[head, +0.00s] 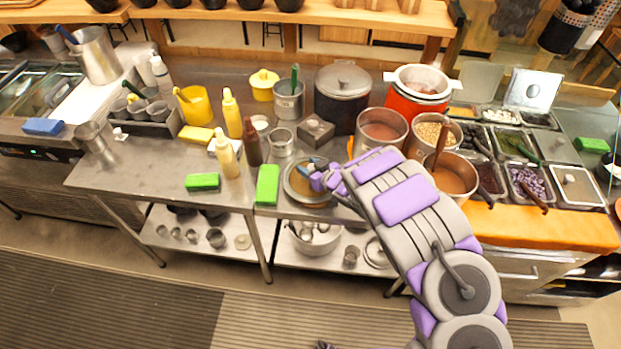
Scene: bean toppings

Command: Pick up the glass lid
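A round metal-rimmed item (293,191), which looks like the glass lid, lies on the steel counter near its front edge. Its middle looks brown, and a small blue piece shows at its top. My gripper (318,181), purple and grey, is over the right part of this item. The fingers are small in the picture and overlap it, so I cannot tell whether they touch it or are open or shut. My gripper and arm hide the item's right side.
A green block (267,185) lies just left of the lid. A dark box (316,130), a steel pot (381,128) and a large lidded pot (342,95) stand behind. Bottles (227,155) stand to the left. Another round lid (375,253) is on the lower shelf.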

